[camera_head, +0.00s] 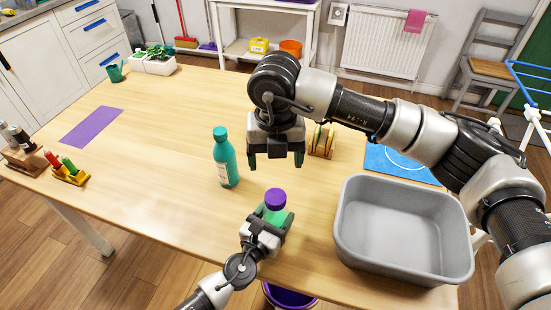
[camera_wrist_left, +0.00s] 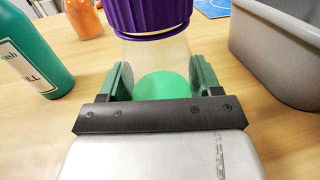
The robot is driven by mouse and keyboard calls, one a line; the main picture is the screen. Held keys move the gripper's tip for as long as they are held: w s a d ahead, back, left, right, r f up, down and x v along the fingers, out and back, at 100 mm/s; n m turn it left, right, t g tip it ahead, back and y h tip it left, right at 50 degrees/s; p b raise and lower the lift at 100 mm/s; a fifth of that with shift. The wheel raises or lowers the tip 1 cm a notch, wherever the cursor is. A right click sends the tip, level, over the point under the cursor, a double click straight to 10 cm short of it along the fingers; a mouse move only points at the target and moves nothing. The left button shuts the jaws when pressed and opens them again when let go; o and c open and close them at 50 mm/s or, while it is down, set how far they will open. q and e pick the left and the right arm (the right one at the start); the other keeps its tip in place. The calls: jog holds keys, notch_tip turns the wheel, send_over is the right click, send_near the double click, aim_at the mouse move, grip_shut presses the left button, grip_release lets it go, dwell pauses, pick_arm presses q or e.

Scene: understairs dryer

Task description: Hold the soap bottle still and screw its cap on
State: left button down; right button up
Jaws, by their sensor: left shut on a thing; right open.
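The soap bottle (camera_wrist_left: 140,52) is clear with green liquid inside and stands upright near the table's front edge. Its purple cap (camera_head: 275,198) sits on top of it; the cap (camera_wrist_left: 148,14) also fills the top of the left wrist view. I cannot tell how tightly the cap is seated. My left gripper (camera_head: 271,219) is shut around the bottle's body, below the cap, with a green finger on each side. My right gripper (camera_head: 275,160) is open and empty, pointing down, above and beyond the cap.
A teal refill bottle (camera_head: 226,160) stands left of the soap bottle. A large grey basin (camera_head: 350,240) is close on the right. A wooden rack (camera_head: 322,141) stands behind the right gripper, beside a blue mat (camera_head: 395,160). The table's middle left is clear.

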pick_arm(q)
jog(key=shift+c, duration=0.4)
grip_release()
pick_arm(e)
notch_tip(320, 180, up, 9)
pick_arm(q)
jog(key=shift+o, duration=0.4)
dwell(0.3)
jog(key=v, duration=1.1)
jog(key=shift+s+a, duration=0.1)
jog(key=shift+s, duration=0.1)
jog(key=b+v, duration=0.2)
jog(key=v, duration=0.7)
jog(key=shift+s+a+b, duration=0.2)
jog(key=shift+s+b, duration=0.05)
jog(key=shift+b, duration=0.15)
pick_arm(e)
notch_tip(320, 180, down, 3)
jog(key=shift+r, duration=0.1)
